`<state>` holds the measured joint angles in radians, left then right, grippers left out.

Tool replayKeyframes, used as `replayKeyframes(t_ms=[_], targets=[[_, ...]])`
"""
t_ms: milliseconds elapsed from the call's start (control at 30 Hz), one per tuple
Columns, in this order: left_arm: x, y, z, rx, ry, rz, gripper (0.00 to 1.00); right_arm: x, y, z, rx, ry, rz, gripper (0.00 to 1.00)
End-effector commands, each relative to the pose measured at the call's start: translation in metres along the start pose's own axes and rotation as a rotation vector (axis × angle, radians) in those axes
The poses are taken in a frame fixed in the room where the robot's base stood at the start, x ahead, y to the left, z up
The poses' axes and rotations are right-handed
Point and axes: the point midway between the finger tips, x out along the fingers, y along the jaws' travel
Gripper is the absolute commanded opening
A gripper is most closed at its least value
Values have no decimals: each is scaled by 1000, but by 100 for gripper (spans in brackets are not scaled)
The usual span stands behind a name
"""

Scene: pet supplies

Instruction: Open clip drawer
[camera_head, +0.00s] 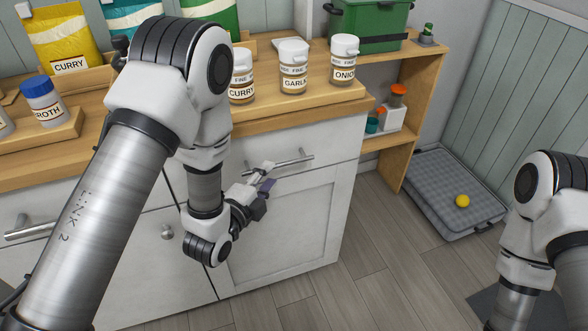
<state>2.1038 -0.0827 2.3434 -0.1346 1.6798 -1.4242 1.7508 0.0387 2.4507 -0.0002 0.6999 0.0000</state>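The white drawer front (328,141) sits under the wooden counter and looks flush with the cabinet. Its metal bar handle (297,159) runs across the front. My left gripper (266,176) is at the left part of this handle, with its fingertips overlapping it in view. I cannot tell whether the fingers touch the bar, or whether they are apart or closed. My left arm hides part of the cabinet to the left. My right arm comes in at the lower right, and its gripper is out of view. No clip shows.
Jars labelled curry (242,88), garlic (293,80) and onion (343,70) stand on the counter above the drawer. A cabinet door (280,235) lies below. The floor before the cabinet is clear.

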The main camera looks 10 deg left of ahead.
Motion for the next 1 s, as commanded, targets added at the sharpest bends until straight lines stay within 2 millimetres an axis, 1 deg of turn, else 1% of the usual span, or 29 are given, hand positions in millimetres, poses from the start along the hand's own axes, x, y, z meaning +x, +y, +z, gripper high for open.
replayKeyframes(t_ms=[100,200,300,400,567,667,700,1000], targets=[[25,-1,-1,0,3,-2,37,-2,0,0,1,0,0,50],[42,0,-1,0,2,0,37,-2,0,0,1,0,0,50],[53,0,0,-2,0,1,37,-3,0,0,1,0,0,50],[57,0,0,-3,0,3,37,-3,0,0,1,0,0,50],[57,1,0,-3,-1,4,37,-2,0,0,1,0,0,50],[57,1,0,-3,0,4,5,-2,0,0,1,0,0,50],[57,1,0,-3,0,4,0,-2,0,0,1,0,0,50],[57,1,0,-4,0,4,0,-2,0,0,1,0,0,50]])
